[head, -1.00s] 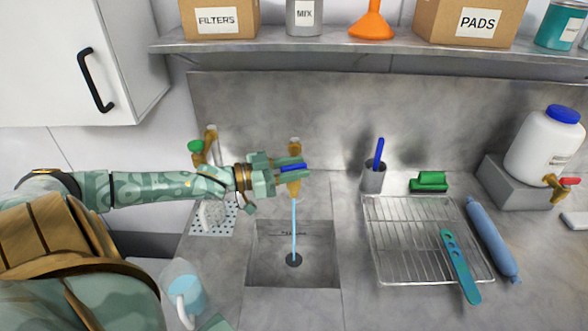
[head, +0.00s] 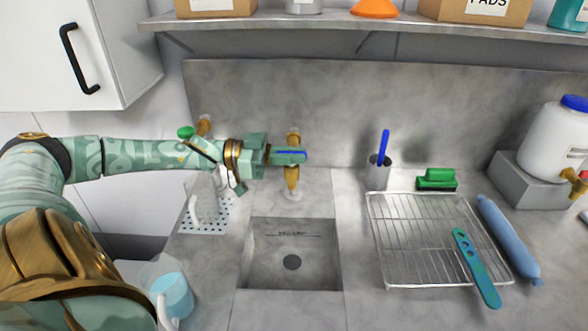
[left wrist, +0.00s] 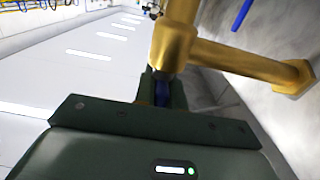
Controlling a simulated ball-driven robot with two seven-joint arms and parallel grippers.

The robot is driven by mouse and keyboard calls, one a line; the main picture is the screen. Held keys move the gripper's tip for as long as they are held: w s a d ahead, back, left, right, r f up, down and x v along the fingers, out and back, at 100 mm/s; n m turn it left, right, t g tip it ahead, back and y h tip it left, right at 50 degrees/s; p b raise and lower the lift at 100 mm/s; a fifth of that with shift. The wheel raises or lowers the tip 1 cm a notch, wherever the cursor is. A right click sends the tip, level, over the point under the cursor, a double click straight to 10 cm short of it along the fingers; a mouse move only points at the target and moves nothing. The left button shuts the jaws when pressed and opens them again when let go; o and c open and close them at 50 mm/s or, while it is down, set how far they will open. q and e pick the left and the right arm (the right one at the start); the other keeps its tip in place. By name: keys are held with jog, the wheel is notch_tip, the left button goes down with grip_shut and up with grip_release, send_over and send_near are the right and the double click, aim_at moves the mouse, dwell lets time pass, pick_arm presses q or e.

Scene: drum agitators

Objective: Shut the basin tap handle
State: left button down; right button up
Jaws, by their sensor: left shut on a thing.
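The brass basin tap (head: 292,178) stands behind the sink basin (head: 253,262), and no water runs from it. Its blue handle (head: 293,153) lies sideways, pointing right across the tap. My left gripper (head: 290,156) is shut on this handle, with its fingers covering part of it. In the left wrist view the brass tap body (left wrist: 176,38) rises just beyond the fingers, and a bit of the blue handle (left wrist: 162,94) shows between them. My right gripper is not in view.
Left of the basin are a green-handled tap (head: 186,132), a clear mug on a perforated drain plate (head: 206,227) and a jug of blue liquid (head: 172,296). Right are a cup with a blue stick (head: 378,174), a wire rack (head: 405,286) and a green brush (head: 437,177).

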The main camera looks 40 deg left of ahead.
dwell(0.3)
pick_arm(q)
jog(key=c, duration=1.5)
grip_release()
jog(key=shift+o, duration=0.2)
jog(key=shift+r, duration=0.1)
jog(key=shift+r, duration=0.35)
jog(key=r, duration=0.1)
jog(key=r+p, duration=0.2)
jog(key=shift+s+d+r, duration=0.2)
jog(key=shift+s+r, duration=0.1)
jog(key=shift+r, duration=0.05)
jog(key=s+d+r+p, duration=0.7)
jog(key=s+d+r, duration=0.1)
jog(key=s, duration=0.2)
jog(key=shift+d+r, duration=0.2)
jog(key=shift+d, duration=0.05)
